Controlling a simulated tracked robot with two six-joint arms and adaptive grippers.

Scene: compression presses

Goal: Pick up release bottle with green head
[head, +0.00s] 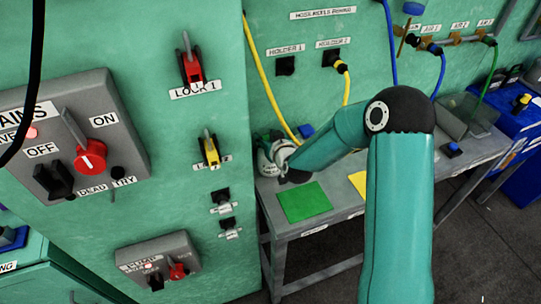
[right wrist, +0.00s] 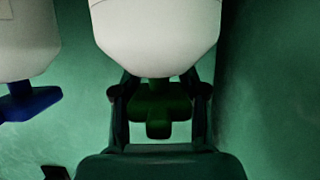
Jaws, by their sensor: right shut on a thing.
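The release bottle has a white body (right wrist: 158,35) and a dark green head (right wrist: 158,112), and shows in the right wrist view. My right gripper (right wrist: 160,100) is shut on it, with one finger on each side of the green head. In the head view my right arm reaches to the back left of the bench, where a whitish object (head: 265,162) shows beside the wrist. My right gripper's fingertips are hard to make out there. My left gripper is not in view.
A second white bottle (right wrist: 28,40) with a blue head (right wrist: 28,103) is close by in the right wrist view. A green mat (head: 302,202) lies on the grey bench near a tall green cabinet (head: 215,270). Yellow hoses (head: 268,85) hang from the wall behind.

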